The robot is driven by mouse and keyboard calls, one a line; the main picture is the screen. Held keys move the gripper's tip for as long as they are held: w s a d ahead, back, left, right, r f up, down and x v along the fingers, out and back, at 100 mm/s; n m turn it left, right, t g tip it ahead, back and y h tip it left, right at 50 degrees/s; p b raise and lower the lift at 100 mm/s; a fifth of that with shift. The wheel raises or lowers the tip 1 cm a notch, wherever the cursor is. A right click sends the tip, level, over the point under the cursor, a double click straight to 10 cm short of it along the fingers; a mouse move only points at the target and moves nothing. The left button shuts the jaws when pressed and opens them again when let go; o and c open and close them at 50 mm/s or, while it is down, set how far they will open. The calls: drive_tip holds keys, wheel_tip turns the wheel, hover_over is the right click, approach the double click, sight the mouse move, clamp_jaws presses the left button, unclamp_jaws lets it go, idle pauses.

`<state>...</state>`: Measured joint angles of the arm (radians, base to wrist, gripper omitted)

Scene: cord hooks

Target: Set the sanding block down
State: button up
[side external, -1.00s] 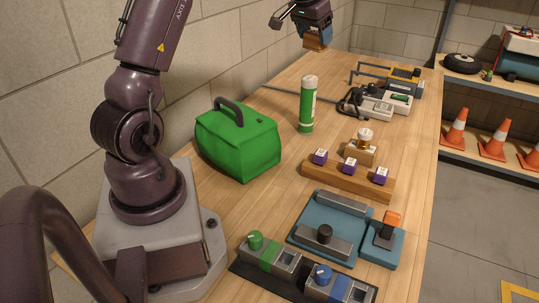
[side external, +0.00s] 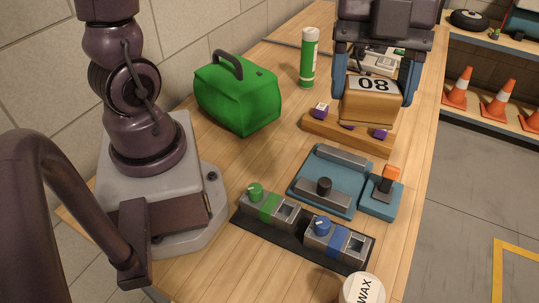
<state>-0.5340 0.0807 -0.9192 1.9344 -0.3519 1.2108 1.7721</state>
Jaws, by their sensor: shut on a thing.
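The sanding block (side external: 366,110) is a tan, wood-coloured block with a pale face marked 80, which reads upside down in the side external view. My gripper (side external: 373,96) is shut on it, with a blue finger on either side. In the picture the block covers part of the wooden rack with purple-topped pieces (side external: 345,137). It looks held above the bench; how high, I cannot tell. The wooden bench (side external: 265,165) lies below.
A green bag (side external: 238,98) and a green-and-white tube (side external: 309,60) stand at the left and back. Nearer are a blue fixture (side external: 310,188) with an orange-topped switch (side external: 388,180), a dark strip with green and blue knobs (side external: 300,228), and a wax tin (side external: 362,289).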

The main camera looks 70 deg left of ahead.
drive_tip(key=s+d+f+m+g+y, duration=0.1)
drive_tip(key=s+d+f+m, duration=0.1)
drive_tip(key=s+m, duration=0.3)
drive_tip(key=s+d+f+m+g+y, duration=0.1)
drive_tip(key=s+d+f+m, duration=0.15)
drive_tip(key=s, duration=0.45)
drive_tip(key=shift+m, duration=0.45)
drive_tip(key=f, duration=2.7)
drive_tip(key=shift+s+d, duration=0.15)
drive_tip(key=shift+s, duration=0.15)
drive_tip(key=o, duration=1)
drive_tip(key=shift+f, duration=0.1)
drive_tip(key=shift+c, duration=0.2)
